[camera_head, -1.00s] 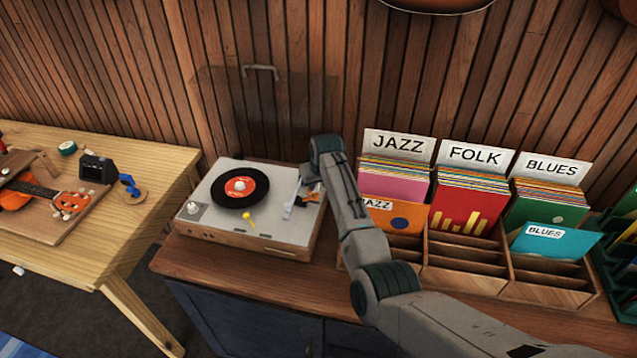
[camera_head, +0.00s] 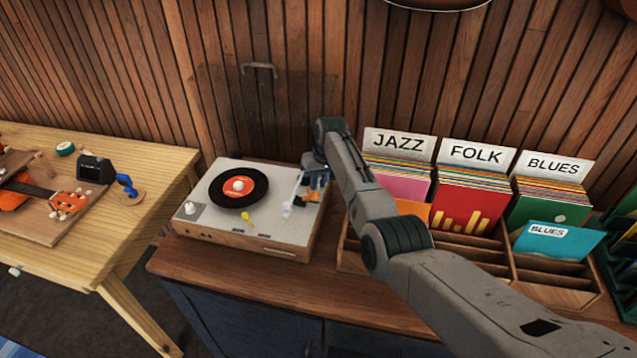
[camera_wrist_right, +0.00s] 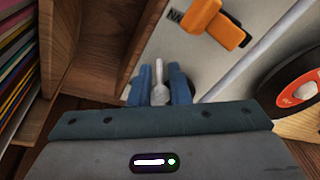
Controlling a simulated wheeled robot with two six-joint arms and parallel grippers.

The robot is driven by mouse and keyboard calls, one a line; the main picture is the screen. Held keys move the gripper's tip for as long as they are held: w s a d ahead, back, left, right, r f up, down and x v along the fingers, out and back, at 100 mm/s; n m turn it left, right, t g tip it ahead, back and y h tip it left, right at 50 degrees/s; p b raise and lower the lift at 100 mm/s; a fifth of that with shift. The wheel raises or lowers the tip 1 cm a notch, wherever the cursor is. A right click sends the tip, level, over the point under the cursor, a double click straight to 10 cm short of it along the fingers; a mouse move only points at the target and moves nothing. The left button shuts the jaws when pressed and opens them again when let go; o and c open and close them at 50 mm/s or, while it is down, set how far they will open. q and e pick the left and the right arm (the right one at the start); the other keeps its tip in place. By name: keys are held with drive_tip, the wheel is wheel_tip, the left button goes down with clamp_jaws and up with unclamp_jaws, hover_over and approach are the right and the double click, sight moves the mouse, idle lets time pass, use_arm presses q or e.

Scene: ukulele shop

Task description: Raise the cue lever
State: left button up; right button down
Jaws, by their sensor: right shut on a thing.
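The white turntable (camera_head: 212,208) stands on the wooden cabinet, left of the record bins. Its tonearm (camera_head: 291,204) lies along the right side of the deck. My right gripper (camera_head: 316,168) is low over the deck's right rear part, beside an orange part (camera_head: 314,194). In the right wrist view my right gripper's blue fingers (camera_wrist_right: 160,91) are shut on the small pale cue lever (camera_wrist_right: 158,82). The lever's base is partly hidden by the fingers. The orange part (camera_wrist_right: 212,22) also shows in the wrist view, just beyond the fingers. My left gripper is out of view.
A black record with a red label (camera_head: 252,190) lies on the platter. The clear lid (camera_head: 275,105) stands raised behind. Record bins (camera_head: 470,255) stand close at the right, partly behind my right arm. A wooden table (camera_head: 120,236) with a ukulele (camera_head: 30,190) is at the left.

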drive_tip(key=c, duration=1.5)
unclamp_jaws()
drive_tip(key=shift+r, duration=0.1)
drive_tip(key=b+v, duration=0.1)
drive_tip(key=v, duration=0.9)
drive_tip(key=shift+r+b, duration=0.35)
drive_tip(key=shift+b, duration=0.05)
drive_tip(key=shift+o, duration=0.3)
